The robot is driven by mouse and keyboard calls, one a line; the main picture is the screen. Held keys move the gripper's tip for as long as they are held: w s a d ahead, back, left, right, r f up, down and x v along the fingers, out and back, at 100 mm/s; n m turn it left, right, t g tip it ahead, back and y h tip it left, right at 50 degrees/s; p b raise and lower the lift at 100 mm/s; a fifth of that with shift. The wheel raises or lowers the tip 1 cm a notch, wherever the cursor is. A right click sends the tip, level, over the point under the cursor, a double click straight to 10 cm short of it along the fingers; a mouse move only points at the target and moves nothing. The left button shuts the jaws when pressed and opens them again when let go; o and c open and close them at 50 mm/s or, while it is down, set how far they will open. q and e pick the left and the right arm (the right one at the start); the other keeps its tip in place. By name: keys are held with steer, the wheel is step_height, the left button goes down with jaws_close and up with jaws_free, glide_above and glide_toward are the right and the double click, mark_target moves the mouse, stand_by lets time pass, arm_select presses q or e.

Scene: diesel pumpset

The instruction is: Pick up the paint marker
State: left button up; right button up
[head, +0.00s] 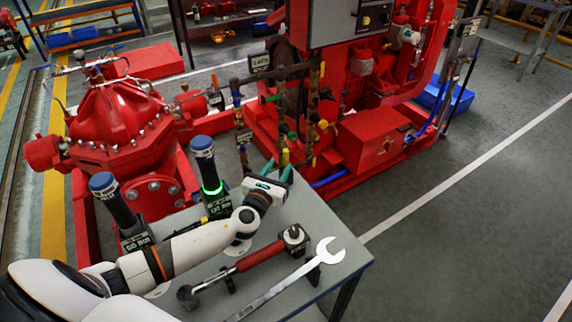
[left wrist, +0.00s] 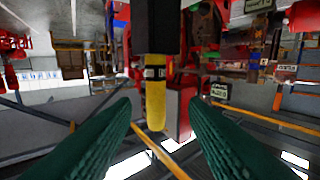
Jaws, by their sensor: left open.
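A yellow stick with a black-and-white band, which looks like the paint marker (left wrist: 156,100), shows in the left wrist view between my fingers. One end meets a dark block (left wrist: 157,25). In the head view, a small yellow piece (head: 285,156) at my fingertips may be the same thing. My left gripper (head: 277,168) is open, its green fingers pointing away past the far edge of the grey table. In the left wrist view, the gripper (left wrist: 160,103) has its fingers on either side of the yellow stick, with gaps visible. My right gripper is not in view.
On the grey table (head: 345,252) lie a wrench (head: 290,278) and a red-handled tool (head: 262,257) on supports. Two dark blue-topped cylinders (head: 205,165) (head: 112,200) stand at its left. Red pump machinery (head: 375,140) rises behind. Open floor (head: 470,220) lies to the right.

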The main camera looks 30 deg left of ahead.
mark_target(285, 160)
arm_select(q)
steer(key=w, duration=0.5)
steer(key=shift+w, duration=0.15)
steer(key=shift+c, duration=0.2)
jaws_close()
